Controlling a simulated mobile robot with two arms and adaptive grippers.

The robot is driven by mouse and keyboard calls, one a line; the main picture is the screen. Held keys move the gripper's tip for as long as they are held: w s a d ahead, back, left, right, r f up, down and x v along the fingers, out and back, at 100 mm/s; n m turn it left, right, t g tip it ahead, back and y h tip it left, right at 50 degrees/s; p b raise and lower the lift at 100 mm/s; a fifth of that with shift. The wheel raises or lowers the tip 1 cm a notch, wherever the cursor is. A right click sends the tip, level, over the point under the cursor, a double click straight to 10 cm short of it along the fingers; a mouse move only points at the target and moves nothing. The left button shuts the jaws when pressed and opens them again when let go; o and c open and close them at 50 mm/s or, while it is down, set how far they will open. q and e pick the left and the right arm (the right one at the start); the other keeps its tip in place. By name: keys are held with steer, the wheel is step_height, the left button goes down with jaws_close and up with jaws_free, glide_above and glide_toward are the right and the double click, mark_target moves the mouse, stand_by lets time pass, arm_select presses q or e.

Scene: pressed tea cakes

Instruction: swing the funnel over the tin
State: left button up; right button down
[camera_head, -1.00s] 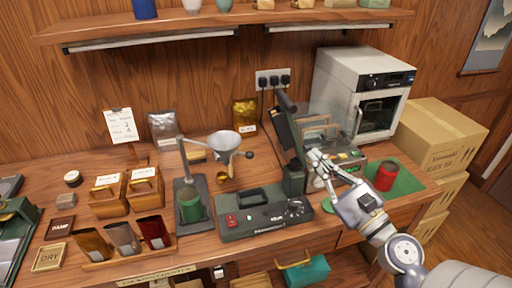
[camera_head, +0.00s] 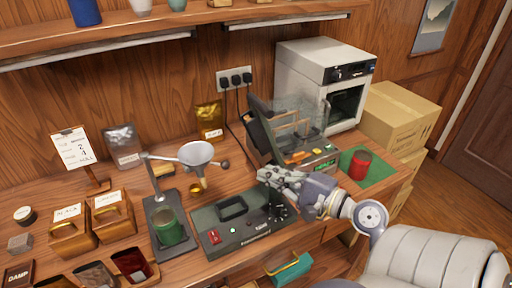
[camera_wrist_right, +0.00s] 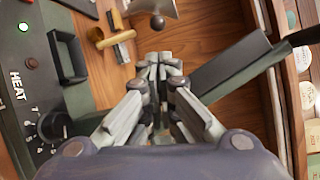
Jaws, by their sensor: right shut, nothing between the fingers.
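The metal funnel (camera_head: 197,153) hangs on the arm of a small stand (camera_head: 152,190), off to the right of the green tin (camera_head: 168,228). The tin stands upright on the stand's dark base. A dark round knob (camera_head: 223,163) sticks out to the funnel's right. My right gripper (camera_head: 266,174) is shut and empty, to the right of the knob and apart from it. In the right wrist view the shut fingertips (camera_wrist_right: 159,62) point toward the knob (camera_wrist_right: 158,22), with part of the funnel (camera_wrist_right: 150,6) at the top edge. My left gripper is not in view.
A dark heating unit (camera_head: 240,222) with a handle and dials stands in front of the funnel. A press with a clear cover (camera_head: 295,122) is behind my right gripper. A red tin (camera_head: 360,165) stands on a green mat (camera_head: 378,172). Wooden boxes (camera_head: 113,213) stand left.

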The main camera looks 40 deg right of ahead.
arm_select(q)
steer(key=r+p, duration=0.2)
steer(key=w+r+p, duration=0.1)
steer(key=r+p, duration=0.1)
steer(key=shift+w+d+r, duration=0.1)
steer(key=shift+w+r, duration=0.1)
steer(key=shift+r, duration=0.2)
arm_select(e)
steer(key=x, duration=0.9)
steer(key=shift+w, duration=0.15)
